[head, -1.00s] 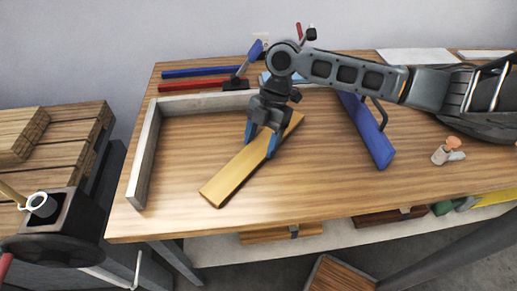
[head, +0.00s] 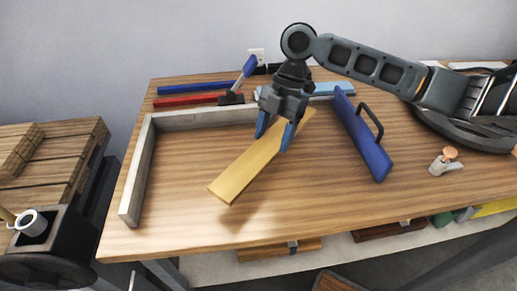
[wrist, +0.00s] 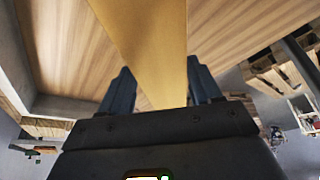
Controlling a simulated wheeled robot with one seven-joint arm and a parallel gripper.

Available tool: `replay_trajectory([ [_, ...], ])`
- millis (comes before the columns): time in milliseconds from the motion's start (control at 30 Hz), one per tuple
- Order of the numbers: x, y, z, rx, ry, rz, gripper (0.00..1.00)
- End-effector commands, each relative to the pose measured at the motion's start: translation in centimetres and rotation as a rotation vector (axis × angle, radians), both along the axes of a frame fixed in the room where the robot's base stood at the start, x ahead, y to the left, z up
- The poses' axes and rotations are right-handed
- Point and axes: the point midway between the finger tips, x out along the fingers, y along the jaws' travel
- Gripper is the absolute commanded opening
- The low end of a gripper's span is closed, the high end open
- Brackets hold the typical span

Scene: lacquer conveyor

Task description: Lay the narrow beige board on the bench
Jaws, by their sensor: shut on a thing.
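The narrow beige board (head: 240,176) is held by my gripper (head: 273,141) near its upper right end, in the head view. It slants down to the left over the wooden bench (head: 330,208). A soft shadow on the bench, apart from its lower edge, shows the board a little above the surface. In the wrist view the board (wrist: 150,40) runs between the two dark blue fingers of my gripper (wrist: 160,88), which are shut on it. The board's far end in the wrist view is out of frame.
A grey L-shaped fence (head: 137,178) lines the bench's left and back. A blue board with a handle (head: 362,140) is right of my gripper. Red (head: 190,100) and blue bars (head: 195,87) lie behind the fence. The front middle is clear.

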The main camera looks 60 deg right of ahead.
Motion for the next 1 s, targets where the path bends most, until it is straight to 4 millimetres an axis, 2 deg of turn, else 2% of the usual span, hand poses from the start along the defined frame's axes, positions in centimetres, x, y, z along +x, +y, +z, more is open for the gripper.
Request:
replay_trajectory([
  [200,-3.4,-3.1,2.6,-0.001,-0.003,-0.003,0.17],
  [400,-5.3,-4.6,4.1,0.0,0.0,0.0,0.17],
  [767,-5.9,-5.2,4.9,0.0,-0.001,0.002,0.17],
  [867,-5.9,-5.2,5.8,0.0,-0.002,0.002,0.17],
  [1000,-5.9,-5.1,8.0,0.001,-0.002,0.002,0.17],
])
